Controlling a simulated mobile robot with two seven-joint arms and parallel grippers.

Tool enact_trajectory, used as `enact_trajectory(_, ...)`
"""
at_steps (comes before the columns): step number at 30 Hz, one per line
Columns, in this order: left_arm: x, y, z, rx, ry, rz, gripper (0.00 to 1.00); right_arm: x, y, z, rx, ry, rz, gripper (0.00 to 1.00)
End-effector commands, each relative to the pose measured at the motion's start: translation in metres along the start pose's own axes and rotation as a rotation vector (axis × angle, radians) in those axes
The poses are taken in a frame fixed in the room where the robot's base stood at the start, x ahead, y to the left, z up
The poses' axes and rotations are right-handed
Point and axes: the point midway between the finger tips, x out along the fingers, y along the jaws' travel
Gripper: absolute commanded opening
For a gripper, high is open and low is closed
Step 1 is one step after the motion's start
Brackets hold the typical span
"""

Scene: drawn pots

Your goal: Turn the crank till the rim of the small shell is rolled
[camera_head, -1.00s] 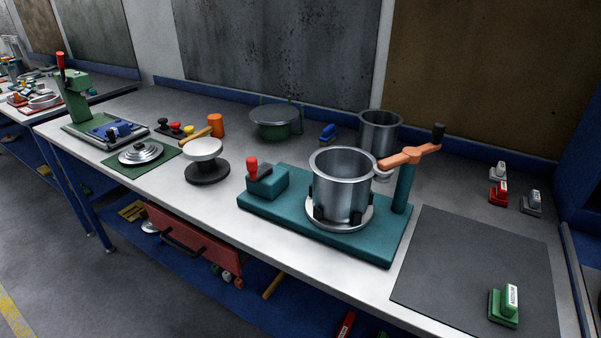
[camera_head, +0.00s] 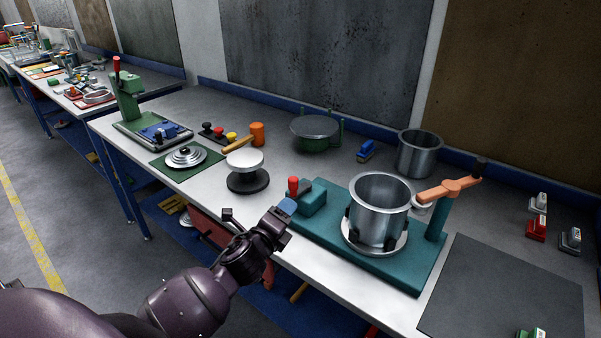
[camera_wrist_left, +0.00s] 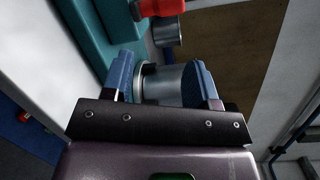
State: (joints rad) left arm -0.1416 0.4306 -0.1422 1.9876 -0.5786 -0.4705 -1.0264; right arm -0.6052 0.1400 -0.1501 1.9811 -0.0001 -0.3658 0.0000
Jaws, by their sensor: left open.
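A small silver shell (camera_head: 379,212), open at the top, stands upright in dark jaws on a round plate of a teal machine base (camera_head: 405,273). My left gripper (camera_head: 284,211) is open and empty over the base's left front edge, apart from shell and crank. In the left wrist view the open blue fingers (camera_wrist_left: 160,68) frame a metal cylinder, likely the shell (camera_wrist_left: 171,86), farther off. My right gripper is not in view.
A red-knobbed teal block (camera_head: 313,198) sits on the base's left end. A second metal pot (camera_head: 420,153) stands behind the shell. A white-topped spool (camera_head: 246,168) stands to the left.

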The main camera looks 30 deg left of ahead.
Motion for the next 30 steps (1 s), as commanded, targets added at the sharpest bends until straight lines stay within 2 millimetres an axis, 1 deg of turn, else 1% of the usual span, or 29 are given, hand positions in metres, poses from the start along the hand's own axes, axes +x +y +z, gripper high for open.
enact_trajectory(1,0.002,-0.004,0.005,0.121,-0.017,-0.006,0.54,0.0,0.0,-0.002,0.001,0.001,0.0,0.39)
enact_trajectory(3,0.003,-0.006,0.011,0.294,-0.041,-0.009,0.54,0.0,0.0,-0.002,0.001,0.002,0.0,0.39)
enact_trajectory(9,0.002,-0.007,0.021,0.75,-0.102,0.011,0.54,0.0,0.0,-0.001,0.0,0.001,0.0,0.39)
enact_trajectory(12,0.002,-0.007,0.024,0.926,-0.12,0.025,0.54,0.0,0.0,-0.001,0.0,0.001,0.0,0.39)
enact_trajectory(15,0.002,-0.007,0.025,1.046,-0.126,0.038,0.54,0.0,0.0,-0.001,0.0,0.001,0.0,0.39)
enact_trajectory(18,0.002,-0.007,0.026,1.114,-0.126,0.046,0.54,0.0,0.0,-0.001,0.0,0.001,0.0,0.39)
enact_trajectory(23,0.006,-0.007,0.026,1.146,-0.126,0.047,0.54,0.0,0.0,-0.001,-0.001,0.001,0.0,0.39)
enact_trajectory(26,0.016,-0.008,0.027,1.145,-0.126,0.046,0.54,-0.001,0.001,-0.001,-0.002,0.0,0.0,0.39)
enact_trajectory(30,0.038,-0.009,0.03,1.144,-0.127,0.047,0.54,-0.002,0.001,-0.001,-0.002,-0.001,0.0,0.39)
